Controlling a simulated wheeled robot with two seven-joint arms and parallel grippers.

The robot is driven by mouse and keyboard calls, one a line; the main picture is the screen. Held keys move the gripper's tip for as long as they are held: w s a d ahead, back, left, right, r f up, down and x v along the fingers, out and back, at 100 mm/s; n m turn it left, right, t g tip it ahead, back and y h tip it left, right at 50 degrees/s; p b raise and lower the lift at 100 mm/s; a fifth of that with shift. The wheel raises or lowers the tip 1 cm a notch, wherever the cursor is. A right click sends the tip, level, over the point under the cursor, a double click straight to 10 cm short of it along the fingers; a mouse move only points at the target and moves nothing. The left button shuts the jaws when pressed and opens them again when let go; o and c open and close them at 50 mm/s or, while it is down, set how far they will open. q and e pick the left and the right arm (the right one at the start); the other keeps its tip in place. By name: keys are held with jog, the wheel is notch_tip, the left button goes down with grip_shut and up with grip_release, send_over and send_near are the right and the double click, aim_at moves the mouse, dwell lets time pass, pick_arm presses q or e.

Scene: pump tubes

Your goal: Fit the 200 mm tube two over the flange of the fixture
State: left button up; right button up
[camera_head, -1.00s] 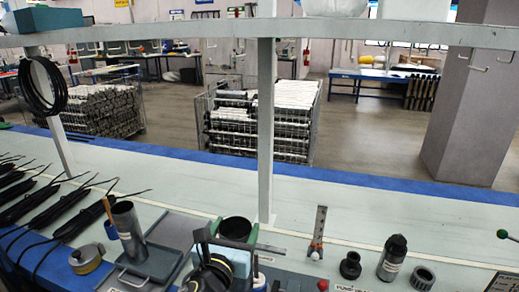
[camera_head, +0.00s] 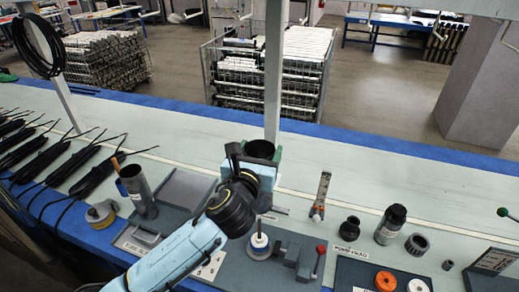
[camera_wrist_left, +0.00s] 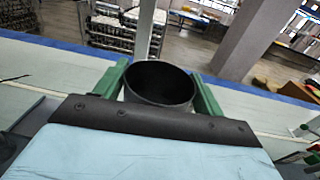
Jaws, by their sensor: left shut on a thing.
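My left gripper (camera_head: 262,158) is shut on a dark, hollow tube (camera_head: 260,149), its open round mouth facing up. In the left wrist view the green fingers (camera_wrist_left: 164,92) clasp the tube (camera_wrist_left: 160,84) on both sides; its lower part is hidden behind the gripper body. The fixture, seemingly the white round flange with a short spindle (camera_head: 259,246), stands on a grey plate on the bench, nearer to me than the tube. The tube appears apart from it. The right gripper is not in view.
A grey cup (camera_head: 138,190) holding a stick stands left, beside a yellow-and-grey roll (camera_head: 102,213). A shelf post (camera_head: 273,80) rises behind the tube. Black cable bundles lie far left.

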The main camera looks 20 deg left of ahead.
pick_arm(q)
jog(key=shift+r, duration=0.25)
notch_tip(320, 180, down, 6)
jog(key=b, duration=0.3)
dwell(0.8)
jog(key=shift+p, duration=0.4)
jog(key=shift+p, duration=0.7)
dwell(0.9)
